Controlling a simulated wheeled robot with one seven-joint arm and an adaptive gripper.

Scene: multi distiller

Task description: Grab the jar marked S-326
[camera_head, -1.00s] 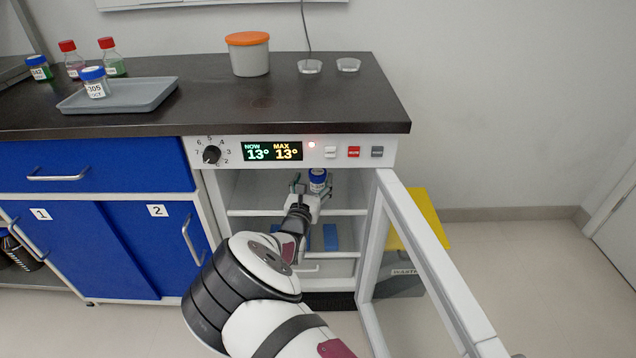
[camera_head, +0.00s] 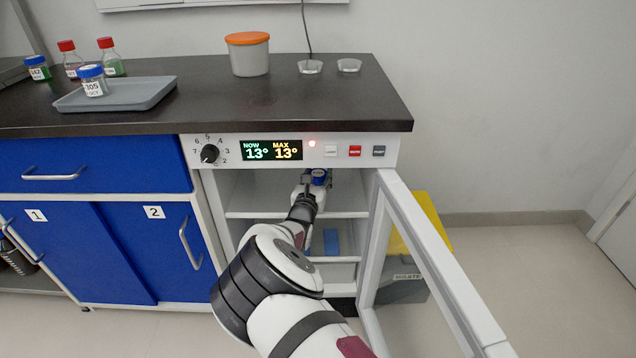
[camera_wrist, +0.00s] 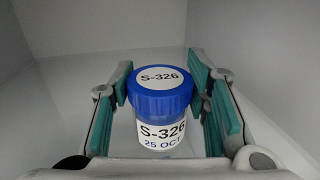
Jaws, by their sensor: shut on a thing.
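The jar marked S-326 (camera_wrist: 160,92) has a blue lid and a white label reading S-326, 25 OCT. It stands upright on a white shelf inside the open cabinet. In the head view my gripper (camera_head: 312,184) is at the upper shelf, and my arm hides part of the jar and shelves.
The glass door (camera_head: 425,265) stands open to the right. The panel (camera_head: 290,151) lies just above the jar. A blue item (camera_head: 331,241) is lower in the cabinet. The counter holds a tray (camera_head: 140,92) with a jar marked 305 (camera_head: 92,82) and an orange-lidded tub (camera_head: 248,55).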

